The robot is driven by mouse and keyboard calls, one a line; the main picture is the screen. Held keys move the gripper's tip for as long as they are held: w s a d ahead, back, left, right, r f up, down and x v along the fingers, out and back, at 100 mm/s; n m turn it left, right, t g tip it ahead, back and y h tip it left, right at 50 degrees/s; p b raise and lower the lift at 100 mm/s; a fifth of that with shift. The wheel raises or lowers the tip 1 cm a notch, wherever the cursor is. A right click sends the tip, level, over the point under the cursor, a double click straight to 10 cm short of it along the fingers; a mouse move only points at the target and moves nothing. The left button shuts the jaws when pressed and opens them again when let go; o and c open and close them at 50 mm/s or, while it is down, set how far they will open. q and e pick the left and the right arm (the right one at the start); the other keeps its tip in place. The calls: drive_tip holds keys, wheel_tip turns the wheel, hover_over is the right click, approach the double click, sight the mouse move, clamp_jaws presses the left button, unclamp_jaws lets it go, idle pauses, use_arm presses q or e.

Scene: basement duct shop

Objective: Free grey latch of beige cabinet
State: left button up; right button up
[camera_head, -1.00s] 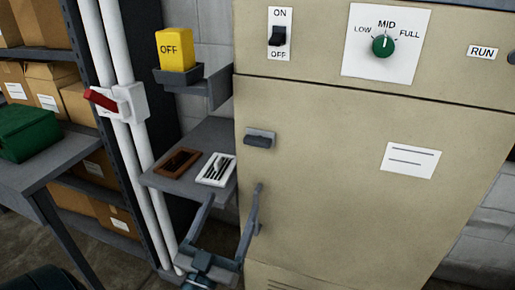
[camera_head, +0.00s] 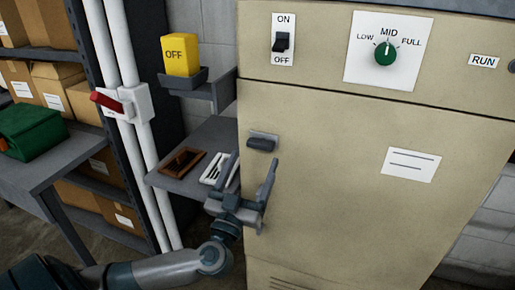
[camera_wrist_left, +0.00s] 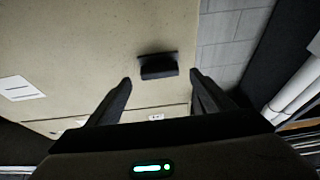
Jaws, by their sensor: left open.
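The beige cabinet (camera_head: 330,170) fills the right half of the head view. Its grey latch (camera_head: 262,141) is a small dark block near the left edge of the door, below the top panel. The latch (camera_wrist_left: 158,66) also shows in the left wrist view, ahead of and between the fingertips. My left gripper (camera_head: 254,162) is open and empty, just below the latch and apart from it. In the left wrist view, the left gripper's fingers (camera_wrist_left: 160,79) are spread wider than the latch. My right gripper is not in view.
The cabinet's top panel has an ON/OFF switch (camera_head: 283,41) and a green dial (camera_head: 385,53). Left of the cabinet are a grey shelf (camera_head: 168,184) with two small trays, a yellow OFF block (camera_head: 181,55) and white pipes with a red lever (camera_head: 106,101).

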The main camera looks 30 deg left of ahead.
sight(259, 148)
use_arm(q)
drive_tip(key=x, duration=0.4)
drive_tip(key=shift+w, duration=0.15)
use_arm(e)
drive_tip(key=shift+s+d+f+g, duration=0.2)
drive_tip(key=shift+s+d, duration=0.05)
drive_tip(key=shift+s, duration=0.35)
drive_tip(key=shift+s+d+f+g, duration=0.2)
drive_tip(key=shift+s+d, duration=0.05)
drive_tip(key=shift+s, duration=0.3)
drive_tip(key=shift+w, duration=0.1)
use_arm(q)
drive_tip(key=shift+c, duration=0.9)
drive_tip(key=shift+p, duration=0.3)
drive_tip(key=c, duration=0.9)
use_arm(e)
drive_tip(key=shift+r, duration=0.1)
